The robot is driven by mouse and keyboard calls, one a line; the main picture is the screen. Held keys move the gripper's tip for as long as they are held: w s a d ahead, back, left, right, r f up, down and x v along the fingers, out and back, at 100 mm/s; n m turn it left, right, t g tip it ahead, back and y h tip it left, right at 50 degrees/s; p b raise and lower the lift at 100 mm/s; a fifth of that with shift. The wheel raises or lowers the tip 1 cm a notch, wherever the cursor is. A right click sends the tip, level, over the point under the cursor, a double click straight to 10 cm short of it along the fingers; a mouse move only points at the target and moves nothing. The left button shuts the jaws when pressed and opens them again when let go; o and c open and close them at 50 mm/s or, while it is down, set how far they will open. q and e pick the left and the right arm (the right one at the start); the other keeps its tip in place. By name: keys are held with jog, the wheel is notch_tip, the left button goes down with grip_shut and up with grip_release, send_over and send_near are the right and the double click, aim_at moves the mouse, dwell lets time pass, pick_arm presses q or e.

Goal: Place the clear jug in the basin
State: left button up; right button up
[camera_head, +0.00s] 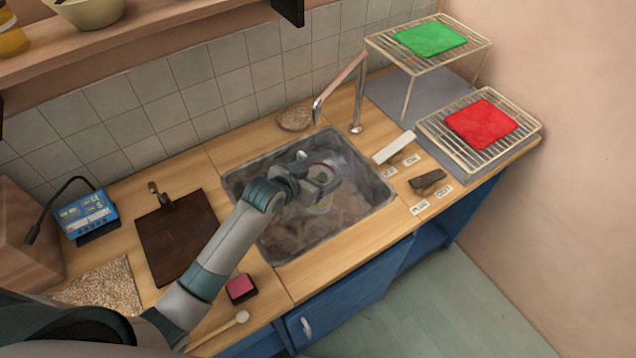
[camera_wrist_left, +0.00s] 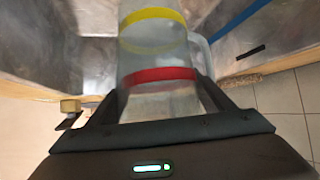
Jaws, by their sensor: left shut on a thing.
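My left gripper (camera_head: 318,184) reaches over the grey metal basin (camera_head: 268,247) and is shut on the clear jug (camera_head: 321,204). In the left wrist view the jug (camera_wrist_left: 158,102) stands between the two fingers, with a red band near them, a yellow band farther off and a handle on the right side. In the head view the jug is within the basin's outline, partly hidden by the gripper. I cannot tell whether its base touches the basin floor. My right gripper is not in view.
A curved tap (camera_head: 341,85) rises behind the basin. Wire racks hold a green cloth (camera_head: 429,39) and a red cloth (camera_head: 481,123). A dark board (camera_head: 176,243) lies left.

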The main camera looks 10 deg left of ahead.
aim_at(325, 178)
pick_arm(q)
jog(key=shift+f+p, duration=0.4)
jog(key=shift+f, duration=1.75)
jog(key=o, duration=1.3)
jog(key=shift+c, duration=0.2)
jog(key=shift+s, duration=0.1)
